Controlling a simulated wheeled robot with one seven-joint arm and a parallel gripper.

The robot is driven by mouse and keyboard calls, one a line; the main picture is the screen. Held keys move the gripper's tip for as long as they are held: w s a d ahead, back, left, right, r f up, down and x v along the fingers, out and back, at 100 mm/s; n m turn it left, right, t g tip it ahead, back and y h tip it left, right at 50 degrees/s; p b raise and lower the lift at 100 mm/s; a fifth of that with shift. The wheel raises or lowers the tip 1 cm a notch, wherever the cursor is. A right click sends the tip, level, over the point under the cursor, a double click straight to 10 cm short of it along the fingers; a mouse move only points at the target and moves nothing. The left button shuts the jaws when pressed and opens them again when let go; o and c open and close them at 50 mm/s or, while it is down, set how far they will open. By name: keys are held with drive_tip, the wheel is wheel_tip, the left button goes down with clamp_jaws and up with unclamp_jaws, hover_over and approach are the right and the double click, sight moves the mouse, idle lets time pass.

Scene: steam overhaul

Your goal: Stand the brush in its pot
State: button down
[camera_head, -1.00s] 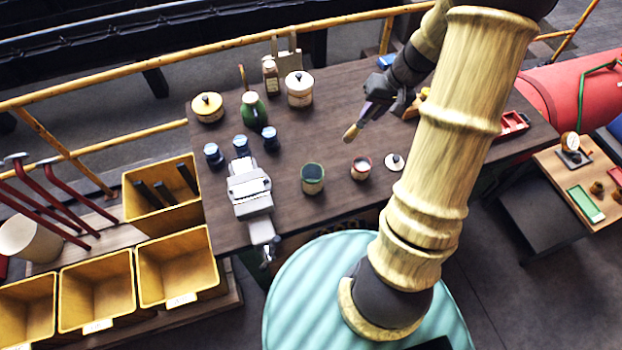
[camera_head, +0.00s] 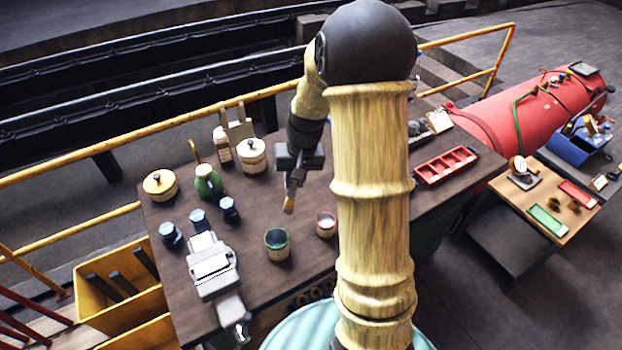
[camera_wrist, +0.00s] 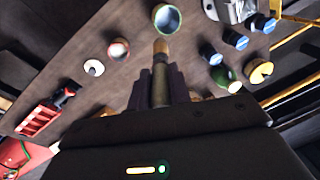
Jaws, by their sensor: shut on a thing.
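My gripper (camera_head: 292,178) is shut on the brush (camera_head: 289,203), above the workbench. The brush hangs steeply with its tan bristle end downward. In the wrist view the brush (camera_wrist: 160,75) sticks out from between the dark fingers (camera_wrist: 160,88). An open dark green pot (camera_head: 277,244) stands upright on the bench, below and slightly left of the brush tip; it also shows in the wrist view (camera_wrist: 167,20), just beyond the tip. A smaller open pot (camera_head: 326,224) with a reddish rim stands to its right. The brush is apart from both pots.
A grey vise (camera_head: 212,268) and several blue-topped jars (camera_head: 198,218) stand left of the green pot. A green oil can (camera_head: 208,185), a cream lidded pot (camera_head: 252,155) and a yellow-lidded pot (camera_head: 160,184) stand farther back. A red tray (camera_head: 445,166) lies at the right.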

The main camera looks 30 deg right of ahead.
drive_tip(key=w+a+f+m+g+h+b, duration=0.1)
drive_tip(key=a+b, duration=0.2)
drive_tip(key=a, duration=0.3)
drive_tip(key=shift+a+f+h, duration=0.3)
drive_tip(key=shift+a+f, duration=0.05)
drive_tip(key=shift+f, duration=0.05)
drive_tip(key=shift+f, duration=0.1)
wheel_tip(320, 180, down, 13)
drive_tip(key=b, duration=0.9)
idle(0.6)
